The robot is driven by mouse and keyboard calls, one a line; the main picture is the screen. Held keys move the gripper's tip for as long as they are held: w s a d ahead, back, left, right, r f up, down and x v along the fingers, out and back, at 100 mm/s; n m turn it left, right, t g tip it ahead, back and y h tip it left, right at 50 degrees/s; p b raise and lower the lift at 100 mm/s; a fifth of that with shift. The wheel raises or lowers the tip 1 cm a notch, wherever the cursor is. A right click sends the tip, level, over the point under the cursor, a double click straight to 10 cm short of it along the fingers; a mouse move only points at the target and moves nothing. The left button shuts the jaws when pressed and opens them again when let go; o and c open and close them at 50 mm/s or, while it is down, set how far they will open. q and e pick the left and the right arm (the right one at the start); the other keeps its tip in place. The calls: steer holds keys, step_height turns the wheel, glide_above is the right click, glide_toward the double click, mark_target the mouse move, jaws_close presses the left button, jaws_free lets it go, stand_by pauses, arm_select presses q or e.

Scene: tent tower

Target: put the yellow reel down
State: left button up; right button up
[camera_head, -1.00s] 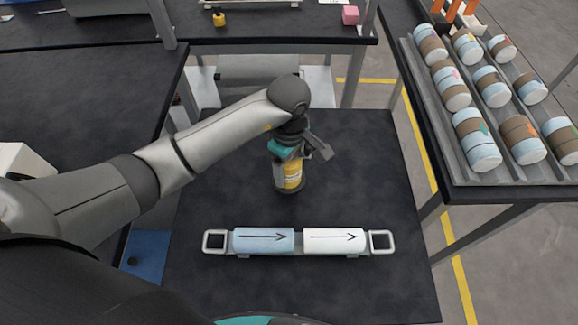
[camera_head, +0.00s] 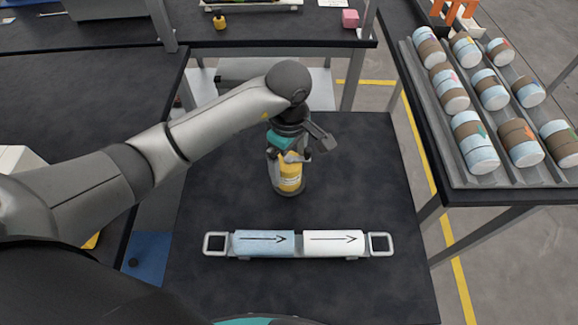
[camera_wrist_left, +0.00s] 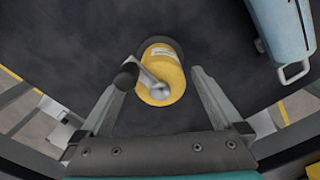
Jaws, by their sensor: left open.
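The yellow reel (camera_head: 290,178) stands upright on the dark table, with dark flanges and a pale label. In the left wrist view the yellow reel (camera_wrist_left: 163,75) shows a grey crank with a dark knob on its top. My left gripper (camera_head: 294,154) is just above the reel in the head view. In the left wrist view my left gripper (camera_wrist_left: 158,80) is open, its fingers spread to either side of the reel with gaps between. My right gripper is not in view.
A metal holder (camera_head: 214,243) with a blue and a white roll marked with arrows lies at the front of the table (camera_head: 370,160). A rack (camera_head: 440,160) of several rolls stands at the right. The table around the reel is clear.

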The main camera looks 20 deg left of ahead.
arm_select(q)
step_height(320, 180, up, 8)
steer(key=shift+r+p, duration=0.25)
steer(key=shift+p, duration=0.2)
